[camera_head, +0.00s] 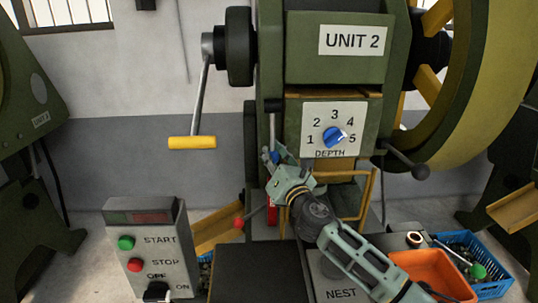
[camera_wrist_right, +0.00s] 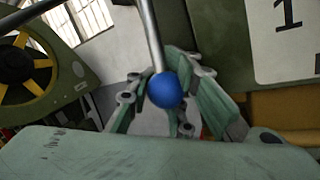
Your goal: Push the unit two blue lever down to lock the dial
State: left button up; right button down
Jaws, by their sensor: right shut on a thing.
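The unit two machine bears a white DEPTH panel (camera_head: 345,113) with a blue dial (camera_head: 335,137), its white mark toward 5. Left of the panel, a thin metal lever hangs down to a blue ball (camera_head: 275,157). My right gripper (camera_head: 278,162) is at this ball, its fingers partly hiding it. In the right wrist view the blue ball (camera_wrist_right: 165,90) sits between my two fingers at the end of the grey rod (camera_wrist_right: 150,35), and the gripper is shut on it. My left gripper is not in view.
A control box (camera_head: 150,250) with START and STOP buttons stands at the lower left. A crank with a yellow handle (camera_head: 192,142) hangs at the left. A black-knobbed lever (camera_head: 421,172) sticks out right. An orange bin (camera_head: 435,272) and a blue crate (camera_head: 493,288) stand lower right.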

jog(key=shift+w+d+f, duration=0.1)
jog(key=shift+d+f, duration=0.15)
jog(key=shift+f, duration=0.3)
jog(key=c, duration=1.6)
grip_release()
jog(key=shift+d+r, duration=0.1)
jog(key=shift+d, duration=0.05)
jog(key=shift+c, duration=0.2)
jog(key=shift+r, duration=0.1)
jog(key=shift+r, duration=0.1)
jog(key=v, duration=0.8)
jog(key=shift+a, duration=0.2)
jog(key=shift+c, duration=0.2)
